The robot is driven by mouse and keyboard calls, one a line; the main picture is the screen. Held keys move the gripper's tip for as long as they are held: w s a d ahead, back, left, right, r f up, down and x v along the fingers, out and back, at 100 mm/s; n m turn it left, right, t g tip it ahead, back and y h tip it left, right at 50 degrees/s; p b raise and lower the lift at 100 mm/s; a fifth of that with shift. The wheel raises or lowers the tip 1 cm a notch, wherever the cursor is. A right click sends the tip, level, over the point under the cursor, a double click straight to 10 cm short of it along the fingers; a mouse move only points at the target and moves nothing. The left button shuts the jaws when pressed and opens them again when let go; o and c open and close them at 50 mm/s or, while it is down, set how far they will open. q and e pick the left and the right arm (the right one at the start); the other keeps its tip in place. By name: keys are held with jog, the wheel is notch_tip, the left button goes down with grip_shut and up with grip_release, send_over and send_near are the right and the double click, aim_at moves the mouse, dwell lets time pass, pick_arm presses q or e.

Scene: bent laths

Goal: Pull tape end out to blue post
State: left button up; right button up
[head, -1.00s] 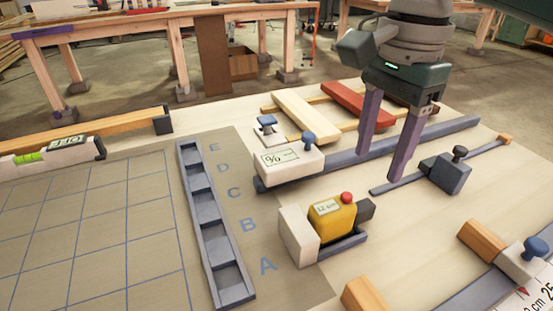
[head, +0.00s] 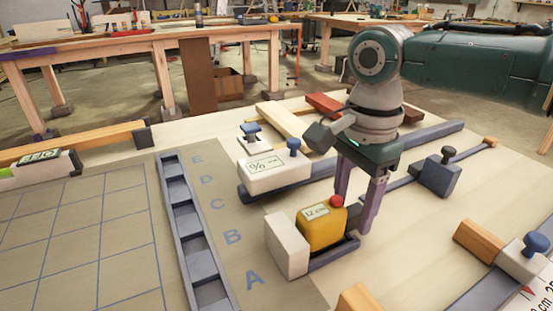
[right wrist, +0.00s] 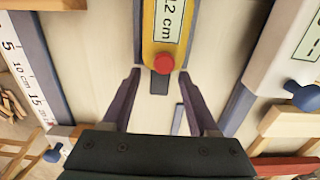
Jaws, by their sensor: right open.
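The yellow tape measure (head: 320,230), marked 12 cm with a red button on top, sits against a white block (head: 287,245) on a grey base. My right gripper (head: 354,212) is open at the measure's right end, with one finger on each side. In the right wrist view, the open gripper (right wrist: 159,75) has a dark grey tab (right wrist: 159,84) beside the red button (right wrist: 163,63), between its fingers and not gripped. A slate-blue block (head: 437,176) with a dark knob stands on a thin rail to the right; I cannot tell whether it is the blue post. My left gripper is out of view.
A white block with a % label (head: 275,173) and blue knob stands on a long grey rail behind the measure. A grey compartment tray (head: 196,250) lies left, beside letters A to E. An orange block (head: 480,240) is at the right. Bare board lies right of the measure.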

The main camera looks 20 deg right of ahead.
grip_shut()
dwell(0.4)
dwell(0.9)
